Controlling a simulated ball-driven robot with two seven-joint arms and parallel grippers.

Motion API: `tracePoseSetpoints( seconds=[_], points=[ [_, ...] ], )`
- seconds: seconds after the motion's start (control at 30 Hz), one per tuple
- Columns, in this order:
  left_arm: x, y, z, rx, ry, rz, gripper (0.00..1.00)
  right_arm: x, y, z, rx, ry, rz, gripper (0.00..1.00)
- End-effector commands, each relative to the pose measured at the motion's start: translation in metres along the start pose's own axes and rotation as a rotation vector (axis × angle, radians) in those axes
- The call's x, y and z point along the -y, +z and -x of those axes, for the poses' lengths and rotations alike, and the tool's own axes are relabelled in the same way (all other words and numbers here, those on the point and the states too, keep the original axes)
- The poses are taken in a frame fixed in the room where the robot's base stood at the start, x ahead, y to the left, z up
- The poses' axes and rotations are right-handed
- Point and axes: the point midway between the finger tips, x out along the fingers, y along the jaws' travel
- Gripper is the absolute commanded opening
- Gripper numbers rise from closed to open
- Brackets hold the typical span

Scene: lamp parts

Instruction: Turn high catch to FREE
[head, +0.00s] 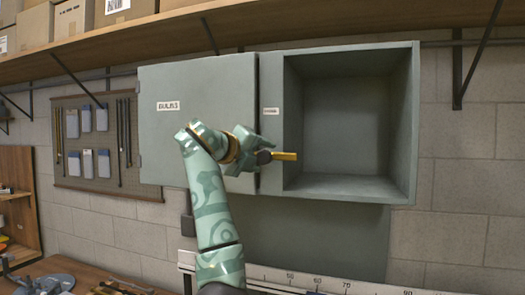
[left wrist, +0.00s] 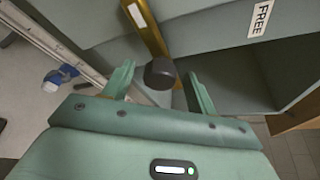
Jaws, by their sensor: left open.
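The catch is a gold bar (head: 285,156) with a dark round knob (head: 263,157) at its left end, on the front of the grey-green cabinet (head: 412,120). The bar lies nearly level in the head view. My left gripper (head: 254,153) is open at the knob. In the left wrist view the knob (left wrist: 160,73) sits between the spread fingers of my left gripper (left wrist: 160,88), with a gap on each side. The gold bar (left wrist: 147,32) runs up from it. A white label reading FREE (left wrist: 262,18) is at the upper right there. My right gripper is out of view.
A closed door labelled BULBS (head: 210,85) covers the cabinet's left part; its right compartment is open and empty. A wooden shelf (head: 160,33) with boxes runs above. A pegboard (head: 95,145) hangs at left. A ruler-like strip (head: 300,278) lies below.

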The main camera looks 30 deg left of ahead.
Motion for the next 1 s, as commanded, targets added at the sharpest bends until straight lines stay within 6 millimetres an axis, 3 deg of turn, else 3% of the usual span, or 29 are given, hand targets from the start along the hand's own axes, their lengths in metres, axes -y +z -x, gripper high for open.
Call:
tracePoseSetpoints(
  seconds=[0.13,0.43,0.47,0.63,0.67,1.0],
  points=[
    [0.001,0.0,-0.013,-0.001,0.0,-0.001,0.57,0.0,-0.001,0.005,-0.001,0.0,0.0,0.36],
    [0.0,0.0,-0.016,0.001,0.0,0.0,0.57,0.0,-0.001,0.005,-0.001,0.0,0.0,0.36],
    [0.0,0.0,-0.016,0.001,0.0,0.0,0.52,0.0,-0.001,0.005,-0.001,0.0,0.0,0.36],
    [-0.001,0.0,-0.015,0.001,0.001,0.0,0.05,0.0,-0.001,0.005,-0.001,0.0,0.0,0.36],
    [-0.001,0.0,-0.015,0.001,0.001,0.0,0.0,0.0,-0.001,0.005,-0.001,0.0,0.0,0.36],
    [0.004,-0.008,-0.017,0.0,0.014,-0.033,0.0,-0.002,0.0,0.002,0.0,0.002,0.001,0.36]
  ],
)
